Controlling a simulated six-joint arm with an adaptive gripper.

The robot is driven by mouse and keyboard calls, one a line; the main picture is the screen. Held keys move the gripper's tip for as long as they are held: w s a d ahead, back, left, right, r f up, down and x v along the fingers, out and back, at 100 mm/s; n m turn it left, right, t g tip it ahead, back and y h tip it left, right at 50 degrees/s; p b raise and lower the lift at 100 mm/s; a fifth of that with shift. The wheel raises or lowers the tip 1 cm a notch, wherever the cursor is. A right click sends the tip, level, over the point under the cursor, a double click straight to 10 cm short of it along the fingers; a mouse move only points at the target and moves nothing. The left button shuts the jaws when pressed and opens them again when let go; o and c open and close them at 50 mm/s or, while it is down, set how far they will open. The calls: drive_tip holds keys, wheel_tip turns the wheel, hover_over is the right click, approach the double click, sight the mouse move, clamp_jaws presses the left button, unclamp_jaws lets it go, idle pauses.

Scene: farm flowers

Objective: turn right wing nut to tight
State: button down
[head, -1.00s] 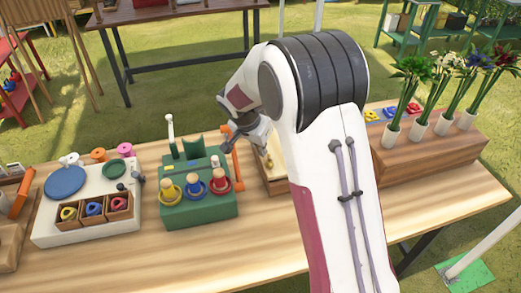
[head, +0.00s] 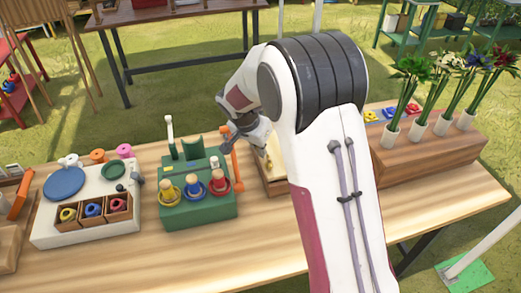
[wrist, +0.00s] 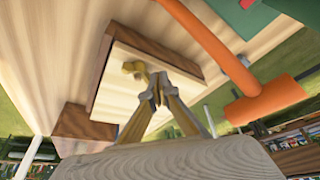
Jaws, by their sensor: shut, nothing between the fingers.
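A brass-yellow wing nut (wrist: 132,69) sits on a pale wooden board (wrist: 112,88) with a dark brown edge in the wrist view. My gripper (wrist: 157,92) is shut and empty, its fingertips beside the wing nut, on its right. I cannot tell whether they touch it. In the head view a small brass piece (head: 268,163) shows on the same board (head: 277,187), partly behind my arm. A second wing nut is not clearly visible; my arm hides part of the board.
An orange-handled tool (wrist: 262,98) is close to my gripper on the right in the wrist view. A green stand (head: 198,212) with colored rings is left of the board. Flower vases (head: 417,134) stand on a wooden block (head: 430,155) at right. The table front is clear.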

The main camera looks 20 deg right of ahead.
drive_tip(key=shift+s+d, duration=0.1)
idle(0.3)
drive_tip(key=shift+s+d, duration=0.35)
drive_tip(key=shift+d, duration=0.25)
drive_tip(key=shift+r, duration=0.1)
idle(0.3)
drive_tip(key=v, duration=1.1)
drive_tip(key=shift+a+r, duration=0.15)
drive_tip(key=shift+r, duration=0.2)
drive_tip(key=shift+s+n, duration=0.1)
drive_tip(key=shift+n, duration=0.2)
